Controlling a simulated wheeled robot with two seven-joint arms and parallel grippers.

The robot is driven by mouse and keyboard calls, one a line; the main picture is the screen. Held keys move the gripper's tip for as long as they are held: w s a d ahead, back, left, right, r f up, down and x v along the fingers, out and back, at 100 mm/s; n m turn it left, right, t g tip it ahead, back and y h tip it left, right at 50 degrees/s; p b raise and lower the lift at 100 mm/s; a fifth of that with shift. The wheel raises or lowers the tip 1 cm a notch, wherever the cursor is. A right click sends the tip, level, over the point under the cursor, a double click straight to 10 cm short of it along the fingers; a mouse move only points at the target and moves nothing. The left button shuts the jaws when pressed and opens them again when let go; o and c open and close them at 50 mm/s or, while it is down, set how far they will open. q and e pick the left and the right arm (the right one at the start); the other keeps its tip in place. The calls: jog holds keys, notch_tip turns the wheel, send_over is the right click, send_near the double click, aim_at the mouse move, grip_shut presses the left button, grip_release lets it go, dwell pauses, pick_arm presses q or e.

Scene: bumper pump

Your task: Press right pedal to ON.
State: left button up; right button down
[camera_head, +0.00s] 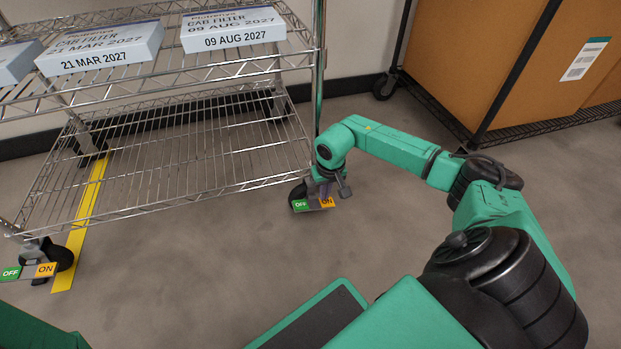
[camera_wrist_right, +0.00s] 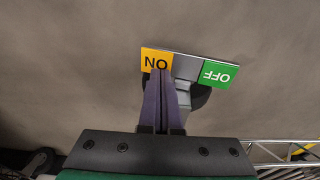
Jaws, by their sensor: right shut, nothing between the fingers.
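The right pedal (camera_head: 314,205) is at the front right caster of the wire shelf cart, with a green OFF side and an orange ON side. In the right wrist view its orange ON plate (camera_wrist_right: 156,61) and green OFF plate (camera_wrist_right: 219,74) are joined by a grey middle. My right gripper (camera_head: 326,194) is shut and empty, pointing down at the ON side. In the right wrist view its fingertips (camera_wrist_right: 162,72) overlap the lower edge of the ON plate; I cannot tell whether they touch it. The caster is partly hidden behind the pedal and fingers.
The wire shelf cart (camera_head: 170,185) holds filter boxes (camera_head: 232,28) on its upper shelf. The left pedal (camera_head: 28,271) is at its front left caster by a yellow floor line (camera_head: 82,220). Another rack with a large brown box (camera_head: 490,60) stands back right. The floor between is clear.

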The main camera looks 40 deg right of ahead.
notch_tip(320, 180, up, 7)
jog(key=p, duration=0.5)
jog(key=shift+p, duration=0.3)
